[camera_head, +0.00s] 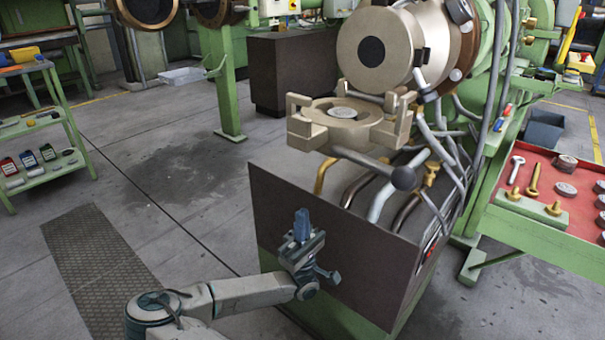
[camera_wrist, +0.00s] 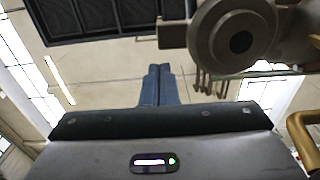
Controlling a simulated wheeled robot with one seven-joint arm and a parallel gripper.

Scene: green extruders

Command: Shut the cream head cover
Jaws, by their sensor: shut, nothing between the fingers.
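The cream head cover (camera_head: 336,124) stands open in the head view. It lies roughly flat, with a raised notched rim, below and in front of the cream extruder head (camera_head: 380,50). A bar with a dark ball knob (camera_head: 403,178) sticks out below the cover. My gripper (camera_head: 302,225) is shut and empty, its blue fingers pointing up, in front of the dark machine box and lower than the cover. In the wrist view its fingers (camera_wrist: 160,85) are together. A grey-brown round part with a dark centre (camera_wrist: 238,40) shows at upper right, apart from the fingers.
The dark box (camera_head: 330,240) stands behind my gripper, with several bent pipes (camera_head: 380,190) above it. A red-topped bench (camera_head: 550,185) with bolts is at right. A green shelf (camera_head: 40,145) stands at left. The floor between shelf and machine is clear.

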